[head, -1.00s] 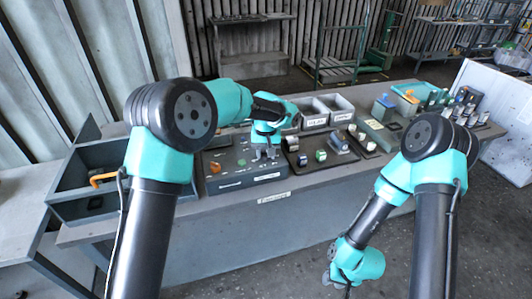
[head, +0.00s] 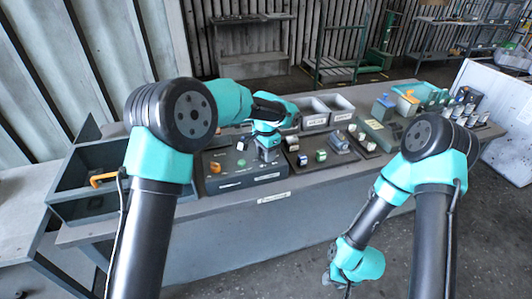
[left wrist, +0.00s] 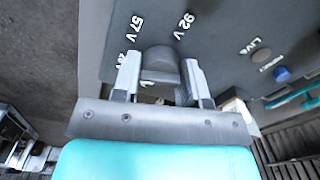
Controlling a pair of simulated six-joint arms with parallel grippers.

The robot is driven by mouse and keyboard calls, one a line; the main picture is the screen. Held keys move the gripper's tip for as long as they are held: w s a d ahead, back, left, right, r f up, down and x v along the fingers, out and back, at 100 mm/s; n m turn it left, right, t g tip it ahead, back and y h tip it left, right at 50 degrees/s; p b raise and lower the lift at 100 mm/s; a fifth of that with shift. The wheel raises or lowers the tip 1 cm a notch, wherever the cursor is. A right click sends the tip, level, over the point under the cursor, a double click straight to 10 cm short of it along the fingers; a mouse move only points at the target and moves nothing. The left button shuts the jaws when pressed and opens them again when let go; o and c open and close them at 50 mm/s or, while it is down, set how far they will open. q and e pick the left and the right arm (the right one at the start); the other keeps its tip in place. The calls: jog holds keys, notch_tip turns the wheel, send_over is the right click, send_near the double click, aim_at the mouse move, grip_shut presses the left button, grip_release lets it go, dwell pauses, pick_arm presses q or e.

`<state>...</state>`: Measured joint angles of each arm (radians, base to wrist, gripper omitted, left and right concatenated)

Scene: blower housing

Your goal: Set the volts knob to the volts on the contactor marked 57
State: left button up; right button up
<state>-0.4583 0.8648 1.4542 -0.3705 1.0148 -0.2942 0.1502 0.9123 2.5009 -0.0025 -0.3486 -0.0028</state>
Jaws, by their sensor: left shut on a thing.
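The control panel (head: 235,181) is a dark sloped box on the bench with several small knobs and buttons. My left gripper (head: 268,155) is at its right part, pointing down. In the left wrist view my left gripper (left wrist: 160,80) is shut on a dark rounded knob (left wrist: 160,58), one finger on each side. White marks "57 V" and "92 V" are printed beyond the knob; a third mark is partly hidden by the left finger. Several small parts stand on dark trays right of the panel; no contactor number is legible. My right gripper (head: 340,282) hangs low before the bench, its fingers unclear.
A grey open bin (head: 70,212) with an orange handle is at the left. Two labelled grey bins (head: 314,121) stand behind the trays. In the left wrist view a blue button (left wrist: 282,73) and a "LIVE" label are beside the knob. The floor in front is clear.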

pick_arm(q)
jog(key=m, duration=0.4)
jog(key=shift+m, duration=0.3)
jog(key=m, duration=0.4)
jog(key=shift+m, duration=0.4)
jog(key=o, duration=0.9)
jog(key=shift+r, duration=0.1)
notch_tip(320, 180, up, 17)
jog(key=shift+r, duration=0.15)
